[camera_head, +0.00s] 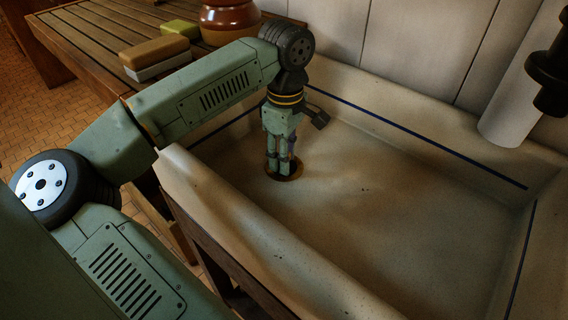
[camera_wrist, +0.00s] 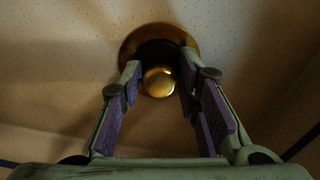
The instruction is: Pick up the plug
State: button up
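The plug shows in the wrist view as a round, shiny brass knob (camera_wrist: 159,83). It sits at a brass drain ring (camera_wrist: 133,42) with a dark centre; whether the dark part is hole or plug body I cannot tell. My gripper (camera_wrist: 161,76) has its two purple-padded fingers on either side of the knob, apart, with narrow gaps showing. In the head view my gripper (camera_head: 283,172) points down into the pale sink (camera_head: 400,215), its tips at the drain ring (camera_head: 272,174). There the fingers hide the knob.
The sink's near wall (camera_head: 225,205) rises beside my arm. A wooden slatted counter (camera_head: 80,40) at the left holds a brown-and-white block (camera_head: 155,53), a green block (camera_head: 180,28) and a brown pot (camera_head: 230,20). The sink floor to the right is bare.

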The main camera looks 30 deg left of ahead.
grip_shut()
jog(key=shift+r, duration=0.1)
dwell(0.3)
